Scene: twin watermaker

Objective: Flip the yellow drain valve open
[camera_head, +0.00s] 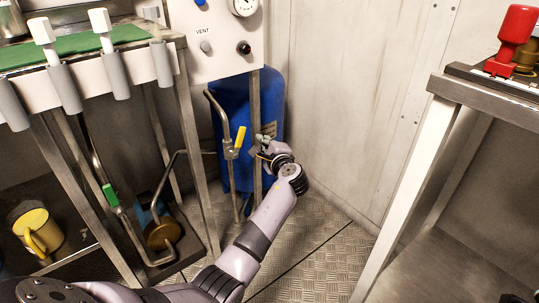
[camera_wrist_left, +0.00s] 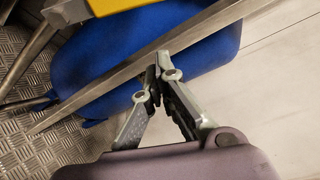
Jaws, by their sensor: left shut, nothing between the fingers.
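The yellow drain valve handle (camera_head: 240,137) sits on a thin metal pipe in front of the blue tank, tilted a little from upright in the head view. A large yellow piece, which looks like this handle, shows at the top edge of the left wrist view (camera_wrist_left: 122,5), partly cut off. My left gripper (camera_head: 257,150) is just right of the handle, apart from it in the picture. In the left wrist view its fingertips (camera_wrist_left: 157,74) meet with nothing between them. My right gripper is out of view.
The blue tank (camera_head: 275,95) stands behind a steel post (camera_wrist_left: 95,98) close to my left fingers. A workbench with a green mat (camera_head: 75,45) is at left, above a yellow mug (camera_head: 40,232). A steel table (camera_head: 480,92) is at right. Checkered floor lies between.

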